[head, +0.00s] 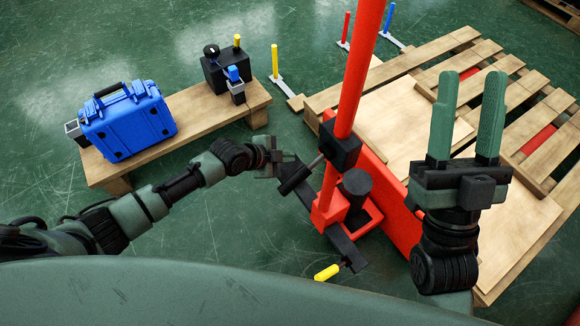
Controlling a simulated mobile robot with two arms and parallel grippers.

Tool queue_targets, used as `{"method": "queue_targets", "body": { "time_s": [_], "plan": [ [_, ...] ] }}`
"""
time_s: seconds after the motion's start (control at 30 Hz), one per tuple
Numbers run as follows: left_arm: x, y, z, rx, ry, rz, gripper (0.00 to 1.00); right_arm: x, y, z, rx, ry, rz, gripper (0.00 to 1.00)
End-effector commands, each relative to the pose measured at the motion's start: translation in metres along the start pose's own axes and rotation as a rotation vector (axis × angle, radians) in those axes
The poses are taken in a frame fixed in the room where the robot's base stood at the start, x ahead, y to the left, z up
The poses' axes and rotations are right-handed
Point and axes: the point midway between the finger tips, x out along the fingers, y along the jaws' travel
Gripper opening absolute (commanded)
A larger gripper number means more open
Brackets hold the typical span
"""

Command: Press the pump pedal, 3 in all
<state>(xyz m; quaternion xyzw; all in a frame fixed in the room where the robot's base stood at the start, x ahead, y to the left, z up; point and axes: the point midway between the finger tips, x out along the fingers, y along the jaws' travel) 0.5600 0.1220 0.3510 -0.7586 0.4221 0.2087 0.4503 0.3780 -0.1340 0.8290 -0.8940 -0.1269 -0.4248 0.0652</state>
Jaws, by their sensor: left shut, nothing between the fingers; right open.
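A red lifting device stands at the centre, with a tall red post (357,75), a red base and a black cylinder (355,187). A black pedal (294,179) on a short rod sticks out to the left of the post; I take it as the pump pedal. A smaller yellow-ended lever (327,272) sits low at the front. My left gripper (280,157) is shut and empty, right by the black pedal's upper end; I cannot tell whether they touch. My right gripper (469,118) is open and empty, fingers pointing up, over the pallet side.
A wooden pallet (480,58) with boards lies at the right, beside a red panel (388,175). A wooden bench (190,120) at the left holds a blue case (128,122) and a black device (222,72). Yellow, red and blue posts stand behind. Green floor is clear between bench and device.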

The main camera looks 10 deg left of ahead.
Motion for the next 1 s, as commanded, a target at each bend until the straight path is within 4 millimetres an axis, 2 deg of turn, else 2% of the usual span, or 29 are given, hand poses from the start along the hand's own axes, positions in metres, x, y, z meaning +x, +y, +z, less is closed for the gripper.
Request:
{"method": "queue_targets", "body": {
  "time_s": [0.33, 0.7, 1.0],
  "plan": [
    [-0.007, -0.005, -0.005, 0.001, 0.0, 0.0, 0.0, 0.0, 0.004, 0.034, -0.01, -0.187, 0.007, 0.43],
    [-0.012, -0.009, -0.009, 0.001, 0.0, 0.0, 0.0, -0.01, 0.009, 0.068, -0.018, -0.374, 0.015, 0.43],
    [-0.013, -0.009, -0.009, 0.0, 0.0, 0.0, 0.0, -0.013, 0.009, 0.074, -0.019, -0.404, 0.016, 0.43]
  ]
}}
